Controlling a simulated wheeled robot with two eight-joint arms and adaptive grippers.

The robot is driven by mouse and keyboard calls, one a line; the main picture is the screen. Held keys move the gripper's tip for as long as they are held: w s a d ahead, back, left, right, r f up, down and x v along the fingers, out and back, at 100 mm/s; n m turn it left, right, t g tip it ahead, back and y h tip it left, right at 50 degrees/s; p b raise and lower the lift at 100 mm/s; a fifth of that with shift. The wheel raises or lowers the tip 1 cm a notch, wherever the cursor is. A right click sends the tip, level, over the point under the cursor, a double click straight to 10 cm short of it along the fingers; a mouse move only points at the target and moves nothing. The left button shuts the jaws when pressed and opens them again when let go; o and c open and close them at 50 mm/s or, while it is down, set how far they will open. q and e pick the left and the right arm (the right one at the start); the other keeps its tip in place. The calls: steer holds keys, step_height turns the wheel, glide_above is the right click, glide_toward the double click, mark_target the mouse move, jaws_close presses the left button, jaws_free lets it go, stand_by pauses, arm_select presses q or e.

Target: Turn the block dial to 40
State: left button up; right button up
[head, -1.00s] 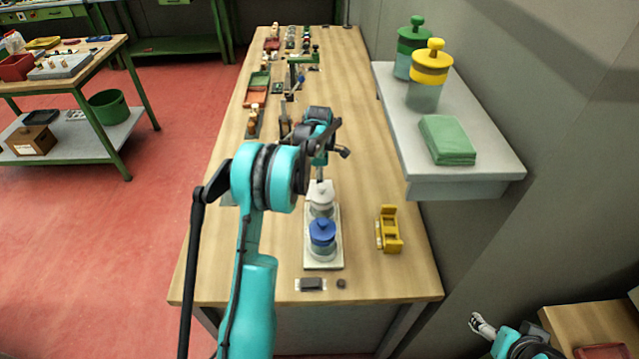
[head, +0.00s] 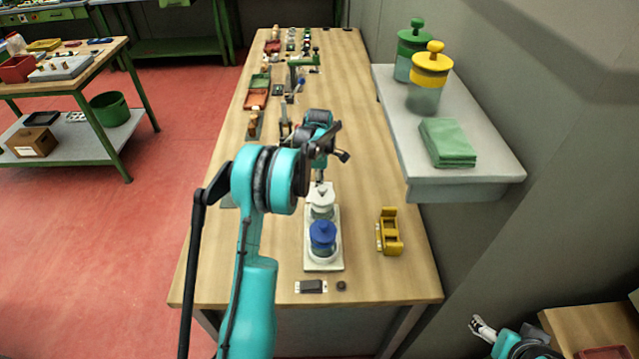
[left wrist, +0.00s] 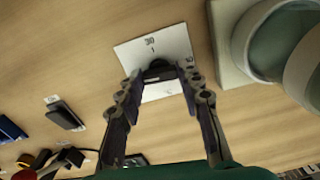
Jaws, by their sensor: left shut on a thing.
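In the left wrist view, a black dial knob (left wrist: 158,70) sits on a white plate (left wrist: 180,42). The plate carries a small printed number that looks like 30, with a short tick below it. My left gripper (left wrist: 160,78) is shut on the knob, one finger on each side. The knob's pointer and the other marks are hidden or too small to read.
A pale tray (head: 323,266) holds a blue-lidded jar (head: 322,237) and a white-lidded jar (head: 321,200); its edge (left wrist: 228,70) lies close beside the plate. A wall shelf (head: 465,187) overhangs the right side.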

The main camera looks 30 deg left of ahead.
arm_select(q)
steer(key=m, duration=0.8)
steer(key=shift+m+p, duration=0.3)
steer(key=shift+m, duration=0.1)
steer(key=m, duration=0.4)
steer(key=shift+m, duration=0.3)
steer(key=m, duration=1.2)
steer(key=shift+m, duration=0.3)
steer(key=m, duration=0.4)
steer(key=shift+m, duration=2.2)
